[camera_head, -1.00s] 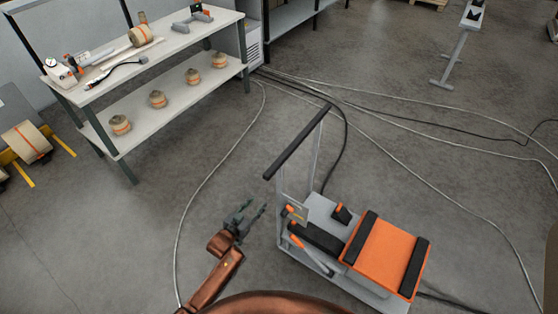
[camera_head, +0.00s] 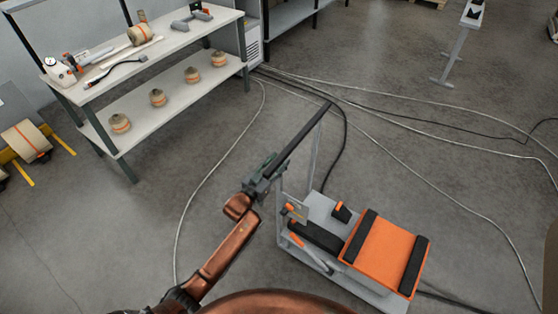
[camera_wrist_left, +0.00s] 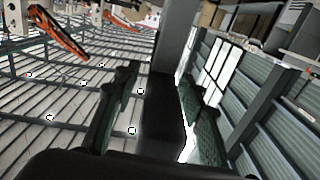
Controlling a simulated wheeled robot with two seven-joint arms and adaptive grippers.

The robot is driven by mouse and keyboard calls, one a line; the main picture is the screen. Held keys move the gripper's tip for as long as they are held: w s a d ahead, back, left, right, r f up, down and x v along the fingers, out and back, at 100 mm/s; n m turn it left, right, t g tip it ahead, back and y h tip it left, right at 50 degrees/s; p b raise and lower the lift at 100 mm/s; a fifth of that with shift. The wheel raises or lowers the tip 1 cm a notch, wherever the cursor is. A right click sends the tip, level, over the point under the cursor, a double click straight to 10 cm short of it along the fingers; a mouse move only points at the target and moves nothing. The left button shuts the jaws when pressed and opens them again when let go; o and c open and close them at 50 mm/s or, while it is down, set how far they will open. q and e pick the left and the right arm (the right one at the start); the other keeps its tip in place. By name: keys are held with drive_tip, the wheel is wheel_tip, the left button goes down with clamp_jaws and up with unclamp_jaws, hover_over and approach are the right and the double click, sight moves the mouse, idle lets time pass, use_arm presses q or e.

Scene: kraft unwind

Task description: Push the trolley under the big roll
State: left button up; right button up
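The trolley (camera_head: 325,262) stands on the floor right of centre, with a grey base, an orange top pad (camera_head: 385,255) with black strips, and an upright black handle bar (camera_head: 302,137) at its left. My left gripper (camera_head: 265,170) is at the near left end of the handle bar. In the left wrist view its two fingers (camera_wrist_left: 160,115) are apart, with the dark bar (camera_wrist_left: 163,105) between them and a gap beside the left finger. My right gripper is not in view. I cannot identify the big roll with certainty.
A tan roll (camera_head: 27,141) lies by a yellow stand at the far left. A workbench (camera_head: 170,45) with tools and small rolls stands at the upper left. Several cables cross the floor behind the trolley. A grey stand (camera_head: 460,45) is at the upper right. Open floor lies between.

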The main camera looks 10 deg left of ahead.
use_arm(q)
drive_tip(key=shift+w+d, duration=0.2)
drive_tip(key=shift+w, duration=0.3)
clamp_jaws()
idle(0.4)
